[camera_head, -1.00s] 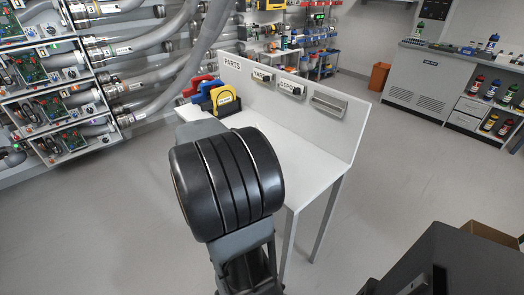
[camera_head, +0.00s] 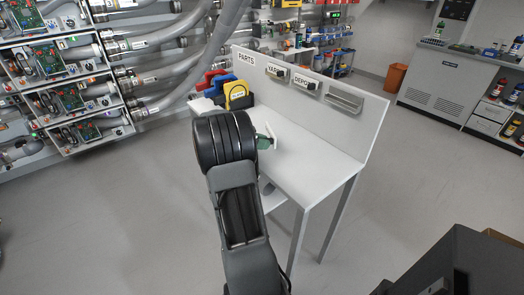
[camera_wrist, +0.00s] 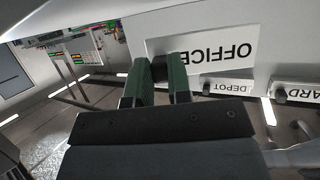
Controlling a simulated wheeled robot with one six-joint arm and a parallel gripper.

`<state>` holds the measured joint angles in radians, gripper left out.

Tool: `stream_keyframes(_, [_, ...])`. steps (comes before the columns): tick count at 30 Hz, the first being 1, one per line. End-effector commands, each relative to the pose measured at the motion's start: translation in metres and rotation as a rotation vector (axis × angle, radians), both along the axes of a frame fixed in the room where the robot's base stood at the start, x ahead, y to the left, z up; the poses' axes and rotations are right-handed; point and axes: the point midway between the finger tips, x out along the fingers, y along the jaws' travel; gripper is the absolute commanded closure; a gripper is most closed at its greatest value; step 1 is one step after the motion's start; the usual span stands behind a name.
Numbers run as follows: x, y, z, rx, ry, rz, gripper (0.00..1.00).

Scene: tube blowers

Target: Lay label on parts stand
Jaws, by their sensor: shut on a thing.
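The parts stand (camera_head: 318,143) is a white table with an upright back panel marked PARTS. A white label reading OFFICE (camera_wrist: 225,46) is in my gripper (camera_wrist: 160,70), whose green fingers are shut on its left end in the wrist view. In the head view the label (camera_head: 271,132) shows edge-on as a small white strip beside my gripper (camera_head: 264,142), over the tabletop. My wrist hides part of the gripper there. I cannot tell whether the label touches the stand.
The back panel carries holders with YARD (camera_head: 277,72) and DEPOT (camera_head: 305,84) labels and an empty metal holder (camera_head: 343,101). The tabletop's right part is clear.

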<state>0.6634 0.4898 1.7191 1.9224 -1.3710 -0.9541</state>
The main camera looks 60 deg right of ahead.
Motion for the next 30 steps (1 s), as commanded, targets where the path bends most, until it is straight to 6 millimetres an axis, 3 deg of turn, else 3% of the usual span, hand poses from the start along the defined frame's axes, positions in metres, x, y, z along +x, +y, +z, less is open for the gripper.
stream_keyframes(8, [0.002,-0.002,-0.033,0.001,0.003,-0.001,1.00])
stream_keyframes(21, [0.002,-0.002,-0.037,0.001,0.001,-0.001,1.00])
stream_keyframes(22, [0.002,-0.002,-0.037,0.000,0.000,0.000,0.79])
stream_keyframes(30, [0.002,-0.002,-0.037,0.000,0.000,-0.001,0.56])
